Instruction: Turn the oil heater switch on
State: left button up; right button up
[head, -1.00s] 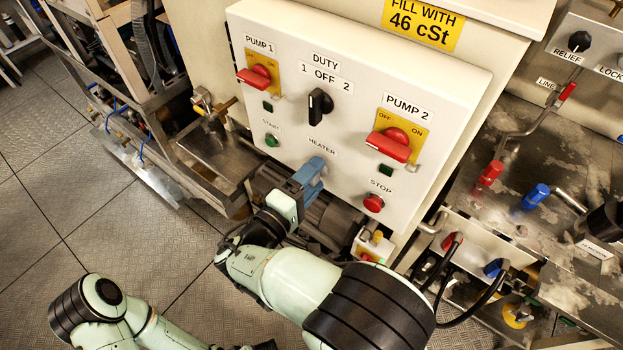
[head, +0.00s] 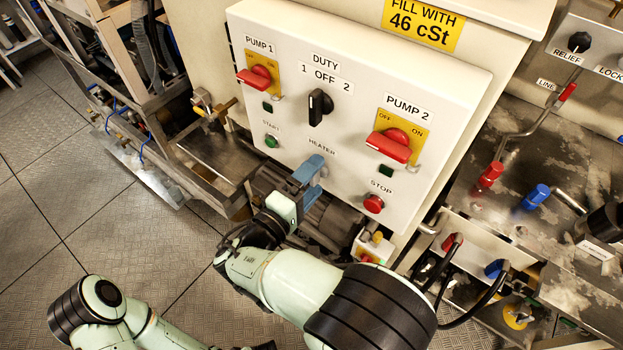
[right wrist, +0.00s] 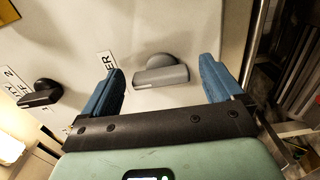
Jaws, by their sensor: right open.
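The oil heater switch (right wrist: 161,74) is a grey rotary knob with a bar handle on the cream panel, seen in the right wrist view below the "HEATER" label (head: 322,146). In the head view my right gripper hides it. My right gripper (head: 309,170) has blue fingers and is open at the lower part of the panel. In the right wrist view the fingers stand on either side of the knob, with a visible gap on each side. My left arm shows at the lower left of the head view, but its gripper is not visible.
The panel (head: 440,100) also carries the black duty knob (head: 320,106), red pump 1 (head: 257,77) and pump 2 (head: 390,145) switches, a green start button (head: 271,141) and a red stop button (head: 373,203). A dark motor (head: 335,222) sits below the panel.

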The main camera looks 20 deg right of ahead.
jog(key=v, duration=1.3)
jog(key=shift+a, duration=0.1)
jog(key=shift+s, duration=0.1)
